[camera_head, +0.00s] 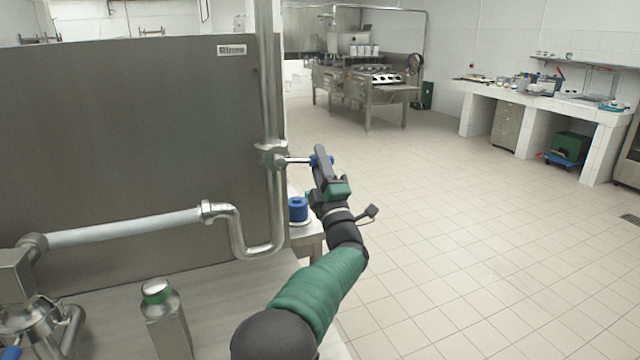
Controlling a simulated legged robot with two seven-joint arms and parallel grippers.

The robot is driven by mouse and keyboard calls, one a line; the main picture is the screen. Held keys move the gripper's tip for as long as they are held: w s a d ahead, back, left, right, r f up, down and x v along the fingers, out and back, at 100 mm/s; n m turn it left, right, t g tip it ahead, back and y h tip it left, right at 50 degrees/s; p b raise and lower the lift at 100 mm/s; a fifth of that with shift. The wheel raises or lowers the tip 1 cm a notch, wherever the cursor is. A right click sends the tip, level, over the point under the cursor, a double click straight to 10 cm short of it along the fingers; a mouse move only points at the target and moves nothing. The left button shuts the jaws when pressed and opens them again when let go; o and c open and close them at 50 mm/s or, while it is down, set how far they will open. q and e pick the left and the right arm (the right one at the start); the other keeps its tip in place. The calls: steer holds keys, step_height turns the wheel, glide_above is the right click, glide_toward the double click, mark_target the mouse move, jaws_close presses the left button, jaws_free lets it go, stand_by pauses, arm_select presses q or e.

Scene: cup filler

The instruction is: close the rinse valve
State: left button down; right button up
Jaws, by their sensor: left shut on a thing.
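The rinse valve (268,156) sits on a vertical steel pipe at the right edge of a grey panel bearing a "Rinse" label (231,50). Its lever (294,160) sticks out level to the right, across the line of the pipe, and has a blue end. My left gripper (321,160) is shut on the lever's blue end, which its fingers partly hide. The green and black left arm reaches up to it from the bottom of the head view. My right gripper is not in view.
A blue container (298,209) stands beside the pipe, just left of my left wrist. A steel canister (163,318) with a green-edged top stands on the counter (225,300) at the lower left. A pipe (130,228) crosses the panel.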

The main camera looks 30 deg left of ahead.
arm_select(q)
steer(key=shift+r+n+g+y+b, duration=0.3)
steer(key=shift+n+g+y, duration=0.1)
steer(key=shift+n, duration=0.3)
steer(key=shift+r+n+g+y+b, duration=0.2)
steer(key=shift+r+n+g+y, duration=0.15)
steer(key=shift+n, duration=0.35)
steer(key=c, duration=1.2)
jaws_free()
steer(key=b+v, duration=0.2)
steer(key=v, duration=1.5)
steer(key=shift+f, duration=0.1)
steer(key=shift+w, duration=0.1)
